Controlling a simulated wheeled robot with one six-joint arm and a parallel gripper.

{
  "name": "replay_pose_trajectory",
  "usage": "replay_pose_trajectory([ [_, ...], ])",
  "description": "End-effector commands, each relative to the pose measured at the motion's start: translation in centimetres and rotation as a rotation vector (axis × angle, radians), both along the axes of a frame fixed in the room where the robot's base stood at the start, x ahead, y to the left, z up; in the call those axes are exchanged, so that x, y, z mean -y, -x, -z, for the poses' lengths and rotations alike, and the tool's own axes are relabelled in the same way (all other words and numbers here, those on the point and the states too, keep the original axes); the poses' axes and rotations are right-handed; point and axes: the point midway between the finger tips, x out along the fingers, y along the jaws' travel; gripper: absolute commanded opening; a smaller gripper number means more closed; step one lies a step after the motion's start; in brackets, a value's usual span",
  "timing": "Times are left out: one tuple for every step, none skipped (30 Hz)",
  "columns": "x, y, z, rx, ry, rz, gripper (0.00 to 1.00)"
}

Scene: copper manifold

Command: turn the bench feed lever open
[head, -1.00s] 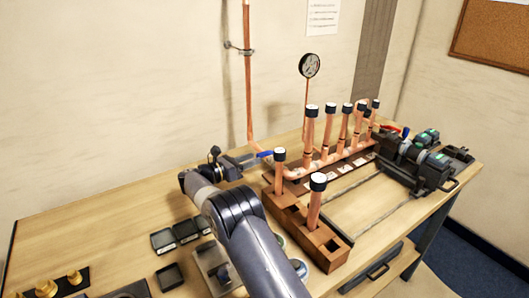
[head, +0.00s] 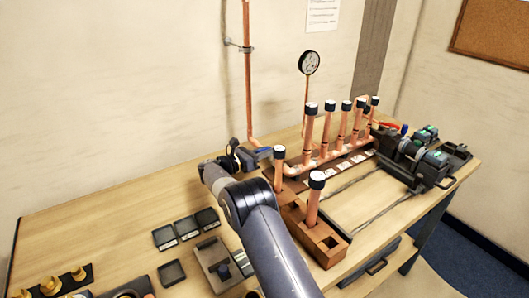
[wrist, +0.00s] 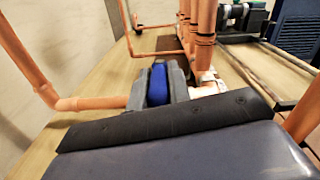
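The blue feed lever (wrist: 157,85) is in the middle of the wrist view, pointing toward the camera. My gripper (wrist: 158,92) has one dark finger on each side of it, with no clear gap, so it looks shut on the lever. The copper feed pipe (wrist: 98,102) runs in from the left behind the fingers. In the head view my gripper (head: 246,155) is at the pipe's low end, and only a bit of the blue lever (head: 264,150) shows beside it. The valve body is mostly hidden.
The copper manifold (head: 325,162) with capped upright pipes stands just right of my gripper. A brown wooden block (head: 320,240) with two capped pipes is nearer. A gauge (head: 309,63) rises behind. Small dark trays (head: 186,228) lie left of my arm; the bench's left back is clear.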

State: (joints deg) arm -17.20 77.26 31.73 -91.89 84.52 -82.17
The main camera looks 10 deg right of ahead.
Motion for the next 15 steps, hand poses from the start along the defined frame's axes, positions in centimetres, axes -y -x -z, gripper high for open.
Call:
replay_pose_trajectory([
  [0.00,0.00,-0.02,0.000,0.000,0.000,0.14],
  [-0.01,0.00,-0.02,0.000,0.000,0.000,0.12],
  [-0.01,0.01,-0.02,0.000,0.000,0.000,0.08],
  [-0.01,0.01,-0.02,0.000,0.000,0.000,0.06],
  [-0.01,0.01,-0.02,0.000,0.000,0.000,0.04],
  [-0.01,0.01,-0.02,0.000,0.000,0.000,0.00],
  [-0.01,0.01,-0.02,0.000,0.000,0.000,0.00],
  [-0.01,0.01,-0.02,0.000,0.000,0.000,0.00],
  [-0.01,0.01,-0.02,0.000,0.000,0.000,0.00],
  [-0.01,0.01,-0.02,0.000,0.000,0.000,0.00],
  [-0.01,0.01,-0.02,0.000,0.000,0.000,0.00],
  [0.00,0.02,-0.02,0.000,0.000,0.001,0.00],
  [0.00,0.02,-0.02,0.000,0.000,0.001,0.00],
  [0.00,0.02,-0.03,0.000,0.000,0.001,0.00],
  [-0.01,0.01,-0.03,0.000,0.000,0.001,0.00],
])
